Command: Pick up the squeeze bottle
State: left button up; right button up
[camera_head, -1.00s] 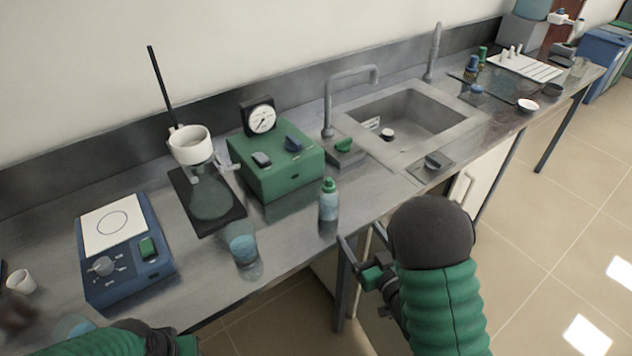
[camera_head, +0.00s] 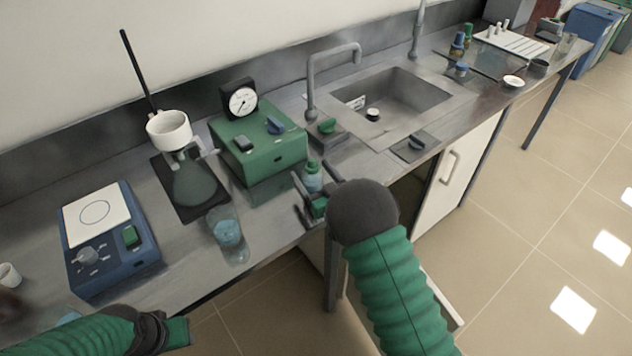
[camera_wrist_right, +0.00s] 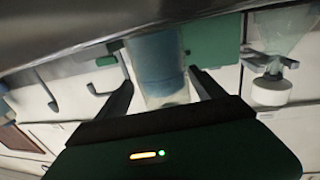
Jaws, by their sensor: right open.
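The squeeze bottle (camera_head: 312,178) stands upright near the bench's front edge, in front of the green box; it has a green cap and a pale blue body. My right gripper (camera_head: 308,190) is open at the bottle, with one finger to each side of it. In the right wrist view, which looks upside down, a translucent, blue-tinted body, apparently the bottle (camera_wrist_right: 158,65), lies between the open fingers (camera_wrist_right: 160,90). Contact is not clear, and its cap is not visible there. My left gripper (camera_head: 175,334) is at the bottom left, its fingers not clearly visible.
A beaker of blue liquid (camera_head: 228,232) stands left of the bottle. The green box (camera_head: 262,155) with a gauge is behind it. A funnel over a flask (camera_head: 190,185), a blue hotplate (camera_head: 108,240) and a sink (camera_head: 400,105) share the bench.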

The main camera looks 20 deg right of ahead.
jog(key=shift+w+a+r, duration=0.1)
jog(key=shift+w+a, duration=0.8)
jog(key=shift+w, duration=0.05)
jog(key=shift+a, duration=0.25)
jog(key=shift+c, duration=0.2)
jog(key=shift+s+d, duration=0.1)
jog(key=shift+d, duration=0.4)
jog(key=c, duration=0.5)
jog(key=shift+d, duration=0.3)
jog(key=c, duration=0.5)
jog(key=shift+a, duration=0.1)
jog(key=shift+c, duration=1.1)
pick_arm(q)
jog(key=shift+w+a+f, duration=0.1)
jog(key=shift+a+f, duration=0.1)
jog(key=shift+a, duration=0.55)
pick_arm(e)
jog(key=shift+a, duration=0.45)
grip_shut()
jog(key=shift+d, duration=0.1)
